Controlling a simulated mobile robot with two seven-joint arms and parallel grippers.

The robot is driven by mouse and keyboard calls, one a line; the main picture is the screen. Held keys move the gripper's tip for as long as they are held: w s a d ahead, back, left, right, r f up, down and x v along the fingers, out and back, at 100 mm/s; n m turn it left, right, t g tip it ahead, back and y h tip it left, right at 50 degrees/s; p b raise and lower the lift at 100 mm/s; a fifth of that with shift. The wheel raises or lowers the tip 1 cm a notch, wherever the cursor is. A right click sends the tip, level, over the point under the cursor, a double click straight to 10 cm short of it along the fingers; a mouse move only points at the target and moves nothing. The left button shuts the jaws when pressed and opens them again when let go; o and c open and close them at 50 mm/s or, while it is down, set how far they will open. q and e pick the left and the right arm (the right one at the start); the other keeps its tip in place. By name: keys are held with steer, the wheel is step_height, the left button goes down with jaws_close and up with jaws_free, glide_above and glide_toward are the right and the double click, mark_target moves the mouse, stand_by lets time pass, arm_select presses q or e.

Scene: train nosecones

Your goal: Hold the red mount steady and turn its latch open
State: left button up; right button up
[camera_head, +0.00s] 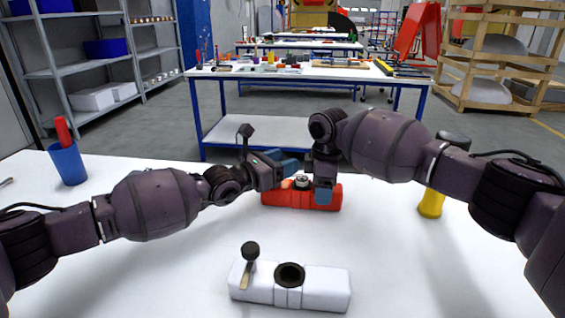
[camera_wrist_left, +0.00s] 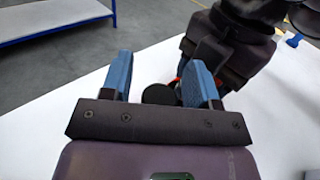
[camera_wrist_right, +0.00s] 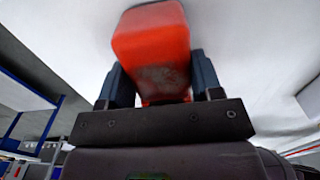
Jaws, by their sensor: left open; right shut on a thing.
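The red mount (camera_head: 283,198) lies on the white table. My right gripper (camera_head: 325,191) is shut on its right part from above. In the right wrist view the mount's red body (camera_wrist_right: 152,55) sits between the two blue fingers. My left gripper (camera_head: 284,164) is open at the mount's left part. In the left wrist view a round black knob (camera_wrist_left: 158,94), apparently the latch's, shows between the open fingers, nearer the right one; I cannot tell whether they touch. The latch's lever and angle are hidden by my gripper.
A white mount (camera_head: 320,287) with a black-knobbed latch (camera_head: 250,252) and a dark round opening lies in front. A blue cup (camera_head: 68,163) holding a red-handled item stands at the left. A yellow-and-black item (camera_head: 431,204) stands partly behind my right arm. The table's front left is clear.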

arm_select(q)
steer(key=shift+c, duration=0.3)
steer(key=c, duration=0.8)
steer(key=shift+d, duration=0.1)
steer(key=shift+c, duration=0.2)
